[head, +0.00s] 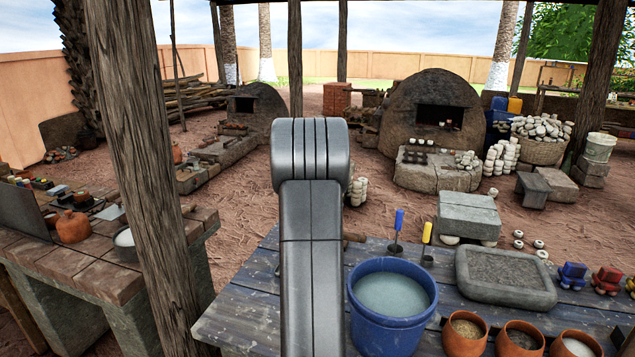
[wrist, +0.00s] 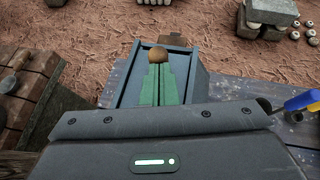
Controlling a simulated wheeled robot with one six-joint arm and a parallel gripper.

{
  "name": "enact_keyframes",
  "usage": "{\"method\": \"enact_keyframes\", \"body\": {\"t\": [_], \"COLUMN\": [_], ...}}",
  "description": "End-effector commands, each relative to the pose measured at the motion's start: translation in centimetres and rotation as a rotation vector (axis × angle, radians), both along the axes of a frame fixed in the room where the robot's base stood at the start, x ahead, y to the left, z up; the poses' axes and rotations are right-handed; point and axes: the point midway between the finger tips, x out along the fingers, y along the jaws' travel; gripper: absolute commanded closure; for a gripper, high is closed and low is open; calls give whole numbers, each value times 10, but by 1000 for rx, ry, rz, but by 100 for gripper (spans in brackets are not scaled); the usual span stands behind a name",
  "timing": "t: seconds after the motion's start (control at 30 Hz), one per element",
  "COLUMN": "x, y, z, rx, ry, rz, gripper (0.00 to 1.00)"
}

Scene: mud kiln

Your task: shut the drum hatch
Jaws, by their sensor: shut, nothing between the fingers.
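In the wrist view my gripper (wrist: 160,66) shows as two green fingers, side by side and shut with nothing between them. A round brown knob (wrist: 158,54) shows right at the fingertips; I cannot tell whether they touch it. Below the fingers is a blue-grey panel with raised side rims (wrist: 194,86), which may be the drum hatch; how far it stands open is not clear. No drum can be clearly made out. In the head view my own arm hides the gripper and this spot.
In the head view a blue bucket of liquid (head: 391,319), a grey stone trough (head: 504,276) and clay bowls (head: 464,335) stand on the plank table (head: 247,305) right of my arm. A wooden post (head: 142,160) rises at left, by a brick-topped bench (head: 85,262).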

Motion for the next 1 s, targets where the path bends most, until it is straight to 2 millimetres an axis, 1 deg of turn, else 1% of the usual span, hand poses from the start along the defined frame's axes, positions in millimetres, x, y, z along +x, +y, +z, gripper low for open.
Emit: {"method": "enact_keyframes", "body": {"t": [0.3, 0.5, 0.6, 0.87, 1.0], "x": [1, 16, 20, 20, 17], "y": [-1, -5, -7, -7, -5], "z": [1, 3, 1, 0, 4], "rx": [0, 1, 1, 0, 0], "ry": [0, 1, 0, 0, 0], "rz": [0, -1, 0, -1, -1], "gripper": [100, 100, 100, 100, 100]}}
